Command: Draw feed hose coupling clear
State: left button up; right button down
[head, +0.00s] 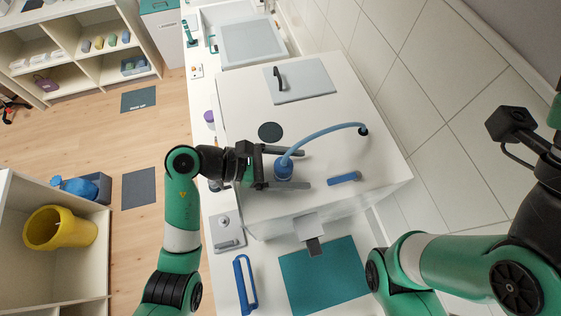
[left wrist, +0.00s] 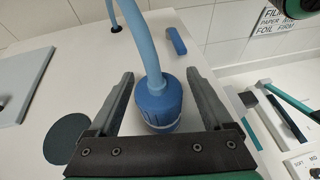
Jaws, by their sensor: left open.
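The feed hose coupling (head: 284,170) is a blue ribbed cap on the white top of the unit, with a light blue hose (head: 322,131) curving from it to a dark fitting at the back right. My left gripper (head: 304,168) is open, with one finger on each side of the coupling. In the left wrist view the coupling (left wrist: 158,104) stands between the two fingers, with a gap on either side. The coupling's lower edge is close to the white surface; whether it is seated on anything is hidden. My right arm shows at the lower right, but its gripper is out of view.
A blue bar handle (head: 343,178) lies right of the coupling. A dark round disc (head: 270,131) and a grey panel with a black handle (head: 302,82) are farther back. A teal mat (head: 322,278) lies in front, beside a blue handle (head: 244,284).

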pick_arm(q)
grip_shut()
dwell(0.8)
jog(key=shift+r, duration=0.15)
jog(key=shift+r+p, duration=1.25)
jog(key=shift+r, duration=0.4)
jog(key=shift+r, duration=0.1)
notch_tip(320, 180, up, 7)
jog(key=p, duration=0.5)
